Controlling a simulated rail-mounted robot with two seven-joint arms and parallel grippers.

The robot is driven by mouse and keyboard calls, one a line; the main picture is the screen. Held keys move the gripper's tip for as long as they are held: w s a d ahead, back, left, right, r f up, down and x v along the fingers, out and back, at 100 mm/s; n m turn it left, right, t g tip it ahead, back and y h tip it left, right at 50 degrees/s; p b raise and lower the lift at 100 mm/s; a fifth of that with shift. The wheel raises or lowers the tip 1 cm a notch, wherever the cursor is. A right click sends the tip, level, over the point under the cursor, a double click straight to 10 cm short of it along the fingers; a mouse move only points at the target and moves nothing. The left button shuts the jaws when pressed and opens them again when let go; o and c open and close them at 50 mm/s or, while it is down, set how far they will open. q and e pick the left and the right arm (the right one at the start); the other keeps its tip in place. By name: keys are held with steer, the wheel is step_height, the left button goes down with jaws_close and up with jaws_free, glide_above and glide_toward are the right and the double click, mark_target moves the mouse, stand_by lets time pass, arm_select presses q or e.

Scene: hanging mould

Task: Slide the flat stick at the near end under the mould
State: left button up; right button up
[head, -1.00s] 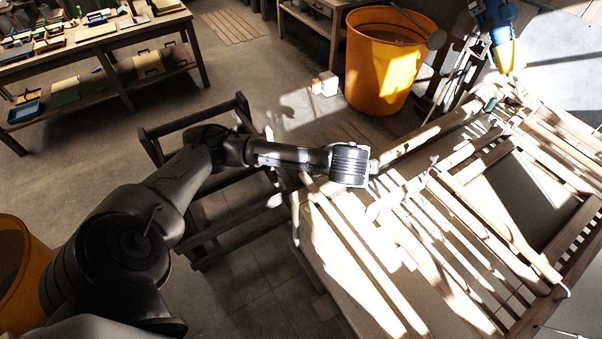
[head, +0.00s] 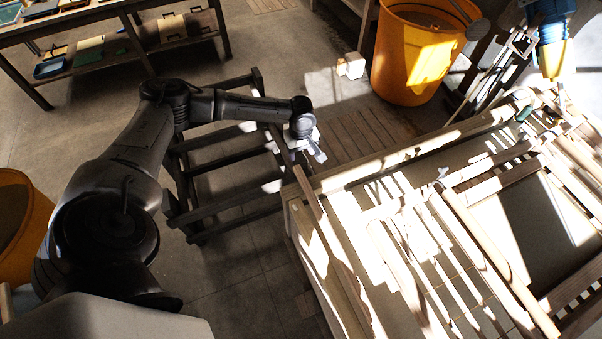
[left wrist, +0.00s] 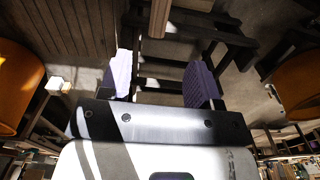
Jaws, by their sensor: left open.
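The stick lies slanting across the vat's left end. In the left wrist view, the gripper's two pale fingers (left wrist: 162,82) are apart with nothing between them. A wooden frame with slats, which looks like the mould (head: 490,185), lies over the vat to the right of the stick. Glare and hard shadows blur the slats, and I cannot tell whether the stick touches the frame. My right gripper is out of view.
A dark wooden rack (head: 225,165) stands left of the vat, under my left arm. An orange bucket (head: 415,60) and a small pale block (head: 350,66) are behind. A blue and yellow device (head: 550,40) hangs over the far right. Open floor lies in front of the rack.

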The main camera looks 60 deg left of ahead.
mark_target(301, 174)
arm_select(q)
step_height(301, 174, down, 14)
steer(key=shift+r+b, duration=0.15)
steer(key=shift+b, duration=0.4)
steer(key=shift+c, duration=0.2)
jaws_close()
stand_by(0.4)
